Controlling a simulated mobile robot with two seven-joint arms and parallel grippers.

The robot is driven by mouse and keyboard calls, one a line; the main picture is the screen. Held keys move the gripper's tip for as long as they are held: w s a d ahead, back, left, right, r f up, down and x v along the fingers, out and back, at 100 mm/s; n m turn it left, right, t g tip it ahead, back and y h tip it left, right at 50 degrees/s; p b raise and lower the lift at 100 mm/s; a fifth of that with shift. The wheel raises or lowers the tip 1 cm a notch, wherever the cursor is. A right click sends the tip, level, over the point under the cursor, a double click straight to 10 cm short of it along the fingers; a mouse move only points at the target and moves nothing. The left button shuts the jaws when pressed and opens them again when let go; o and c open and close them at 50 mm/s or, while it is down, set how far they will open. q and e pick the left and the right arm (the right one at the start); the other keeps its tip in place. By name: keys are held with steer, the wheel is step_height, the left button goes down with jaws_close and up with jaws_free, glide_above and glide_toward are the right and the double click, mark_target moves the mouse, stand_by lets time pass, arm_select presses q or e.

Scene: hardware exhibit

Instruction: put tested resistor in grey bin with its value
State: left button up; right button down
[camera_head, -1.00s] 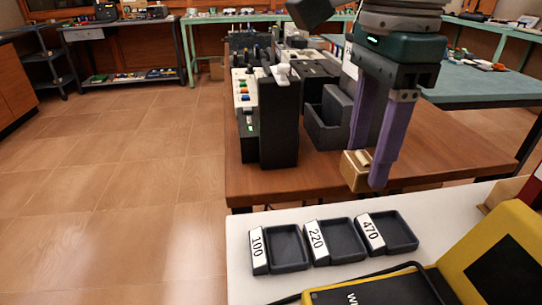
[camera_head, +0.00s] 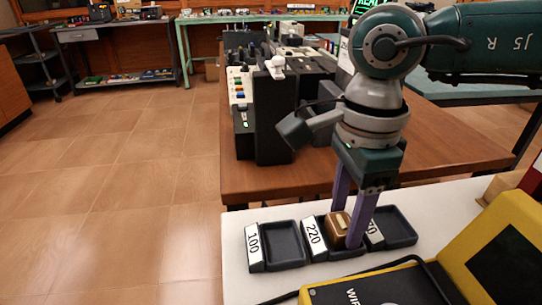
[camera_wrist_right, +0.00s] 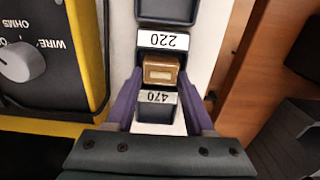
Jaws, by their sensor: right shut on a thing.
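My right gripper (camera_head: 346,222) points down with its purple fingers shut on a brown-gold block-shaped resistor (camera_head: 340,225). The resistor (camera_wrist_right: 161,72) also shows between the fingers in the right wrist view. It is over the dark grey bin labelled 220 (camera_head: 321,254) and hides much of its inside. I cannot tell whether it touches the bin floor. The 100 bin (camera_head: 287,245) stands to the left and is empty. The 470 bin (camera_head: 399,228) stands to the right, partly behind the fingers. My left gripper is not in view.
A yellow meter (camera_head: 498,250) with a dark screen lies at the lower right, with a black cable (camera_head: 385,268) near the bins. A tall dark device (camera_head: 274,118) stands on the brown table (camera_head: 255,185) behind. The white surface (camera_head: 240,284) left of the bins is clear.

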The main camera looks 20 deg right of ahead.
mark_target(346, 222)
steer(key=shift+f, duration=0.25)
steer(key=shift+c, duration=1.3)
jaws_free()
steer(key=shift+r, duration=0.15)
steer(key=shift+r, duration=0.25)
step_height(346, 222, up, 12)
steer(key=p, duration=0.1)
steer(key=shift+p, duration=0.3)
steer(key=shift+f, duration=0.1)
